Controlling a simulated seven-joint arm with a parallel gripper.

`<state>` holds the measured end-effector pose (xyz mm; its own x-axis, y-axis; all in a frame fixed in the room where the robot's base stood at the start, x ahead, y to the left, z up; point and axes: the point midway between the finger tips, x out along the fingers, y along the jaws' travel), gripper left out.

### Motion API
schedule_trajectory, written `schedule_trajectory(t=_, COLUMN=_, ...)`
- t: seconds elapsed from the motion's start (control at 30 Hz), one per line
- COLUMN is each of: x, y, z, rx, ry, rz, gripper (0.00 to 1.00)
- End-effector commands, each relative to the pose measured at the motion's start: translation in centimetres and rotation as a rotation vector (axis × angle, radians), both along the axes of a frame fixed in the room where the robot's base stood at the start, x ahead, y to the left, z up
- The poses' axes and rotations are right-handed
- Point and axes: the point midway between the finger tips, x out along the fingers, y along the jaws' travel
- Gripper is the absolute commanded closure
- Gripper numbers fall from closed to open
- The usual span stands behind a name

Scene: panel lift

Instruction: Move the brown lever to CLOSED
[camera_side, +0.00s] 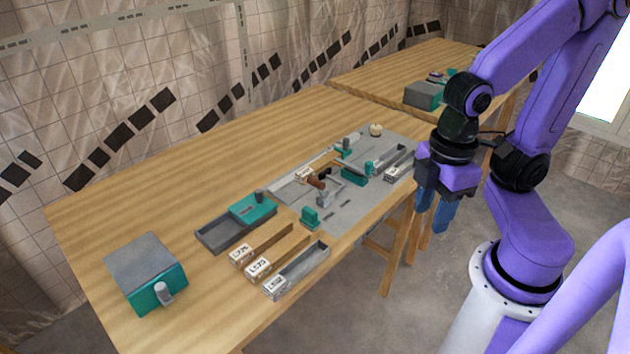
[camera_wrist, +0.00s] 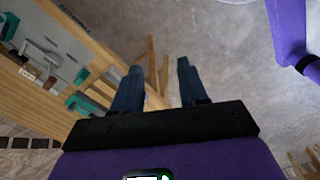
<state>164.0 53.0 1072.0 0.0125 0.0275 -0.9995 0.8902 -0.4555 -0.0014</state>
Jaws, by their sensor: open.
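The brown lever (camera_side: 317,183) stands on the grey panel (camera_side: 350,208) on the wooden table, with a small white label (camera_side: 303,174) beside it. The label is too small to read, and I cannot tell the lever's setting. My gripper (camera_side: 433,212) hangs past the table's right edge, to the right of the lever and apart from it.
Teal blocks (camera_side: 310,217) and a grey tray (camera_side: 398,163) sit on the panel around the lever. Labelled trays (camera_side: 296,270), a teal-lidded tray (camera_side: 222,233) and a grey-teal box (camera_side: 146,270) lie to the left. The table's back strip is clear.

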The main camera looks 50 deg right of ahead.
Motion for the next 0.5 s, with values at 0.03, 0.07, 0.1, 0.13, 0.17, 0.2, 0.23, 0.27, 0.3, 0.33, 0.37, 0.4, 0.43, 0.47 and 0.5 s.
schedule_trajectory(t=0.03, x=0.00, y=0.00, z=0.00, rx=0.000, ry=0.000, rz=0.000, gripper=0.57)
schedule_trajectory(t=0.07, x=0.00, y=0.00, z=0.00, rx=0.000, ry=0.000, rz=0.000, gripper=0.57)
schedule_trajectory(t=0.1, x=0.00, y=0.00, z=0.00, rx=0.000, ry=0.000, rz=0.000, gripper=0.57)
schedule_trajectory(t=0.13, x=0.00, y=0.00, z=0.00, rx=0.000, ry=0.000, rz=0.000, gripper=0.57)
schedule_trajectory(t=0.17, x=0.00, y=0.00, z=0.00, rx=0.000, ry=0.000, rz=0.000, gripper=0.57)
schedule_trajectory(t=0.2, x=0.00, y=0.00, z=0.00, rx=0.000, ry=0.000, rz=0.000, gripper=0.57)
schedule_trajectory(t=0.23, x=0.00, y=0.00, z=0.00, rx=0.000, ry=0.000, rz=0.000, gripper=0.57)
schedule_trajectory(t=0.27, x=0.00, y=0.00, z=0.00, rx=0.000, ry=0.000, rz=0.000, gripper=0.57)
schedule_trajectory(t=0.3, x=0.00, y=0.00, z=0.00, rx=0.000, ry=0.000, rz=0.000, gripper=0.57)
schedule_trajectory(t=0.33, x=0.00, y=0.00, z=0.00, rx=0.000, ry=0.000, rz=0.000, gripper=0.57)
schedule_trajectory(t=0.37, x=0.00, y=0.00, z=0.00, rx=0.000, ry=0.000, rz=0.000, gripper=0.57)
schedule_trajectory(t=0.4, x=0.00, y=0.00, z=0.00, rx=0.000, ry=0.000, rz=0.000, gripper=0.48)
schedule_trajectory(t=0.43, x=0.04, y=0.02, z=0.01, rx=0.000, ry=0.000, rz=0.000, gripper=0.38)
schedule_trajectory(t=0.47, x=0.15, y=0.07, z=0.03, rx=0.000, ry=0.000, rz=0.001, gripper=0.28)
schedule_trajectory(t=0.5, x=0.42, y=0.21, z=0.09, rx=-0.001, ry=0.000, rz=0.004, gripper=0.23)
